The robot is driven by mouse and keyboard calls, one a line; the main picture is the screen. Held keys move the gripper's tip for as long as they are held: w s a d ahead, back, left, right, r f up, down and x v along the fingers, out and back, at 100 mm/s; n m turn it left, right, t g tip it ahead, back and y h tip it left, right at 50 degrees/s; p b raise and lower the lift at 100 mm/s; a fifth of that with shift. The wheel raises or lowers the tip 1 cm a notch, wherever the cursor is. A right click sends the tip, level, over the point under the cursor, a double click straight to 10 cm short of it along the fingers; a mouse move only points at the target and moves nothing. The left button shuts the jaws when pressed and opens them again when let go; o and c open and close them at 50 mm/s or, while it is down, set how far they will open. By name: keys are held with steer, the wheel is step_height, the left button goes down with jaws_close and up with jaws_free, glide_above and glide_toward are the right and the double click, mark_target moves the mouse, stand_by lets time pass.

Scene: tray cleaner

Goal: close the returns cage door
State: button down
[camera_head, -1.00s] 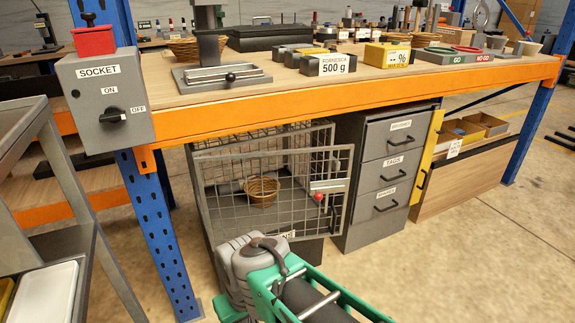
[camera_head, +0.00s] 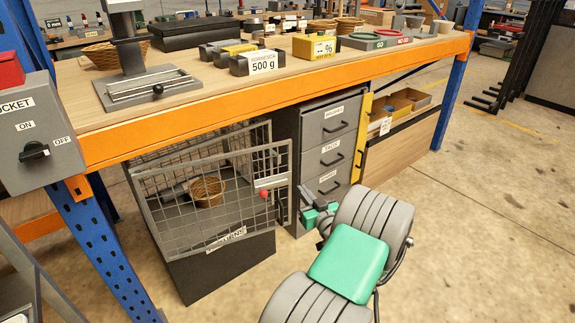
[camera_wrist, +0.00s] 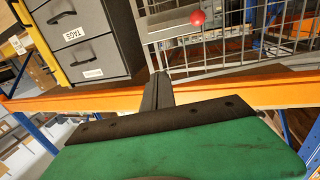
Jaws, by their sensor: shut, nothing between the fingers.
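The returns cage (camera_head: 205,270) stands under the bench, a dark base with wire mesh walls. Its mesh door (camera_head: 178,205) is ajar, with its right edge standing out from the cage front. The door carries a red knob (camera_head: 264,193) near its right edge; the knob also shows at the top of the wrist view (camera_wrist: 197,17). My gripper (camera_head: 305,193) is just right of the door's free edge, in front of the drawers. In the wrist view its dark fingers (camera_wrist: 157,92) are together and empty, pointing toward the door's edge. I cannot tell whether they touch it.
A grey drawer unit (camera_head: 325,150) stands right of the cage, close behind my gripper. The orange bench beam (camera_head: 300,85) runs above. A blue post (camera_head: 100,245) and socket box (camera_head: 30,135) are at left. A wicker basket (camera_head: 207,190) sits inside the cage. Floor at right is clear.

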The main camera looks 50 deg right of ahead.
mark_target(284, 163)
steer(key=b+x, duration=0.1)
steer(key=x, duration=1.2)
steer(key=shift+w+d, duration=0.2)
steer(key=shift+d, duration=0.2)
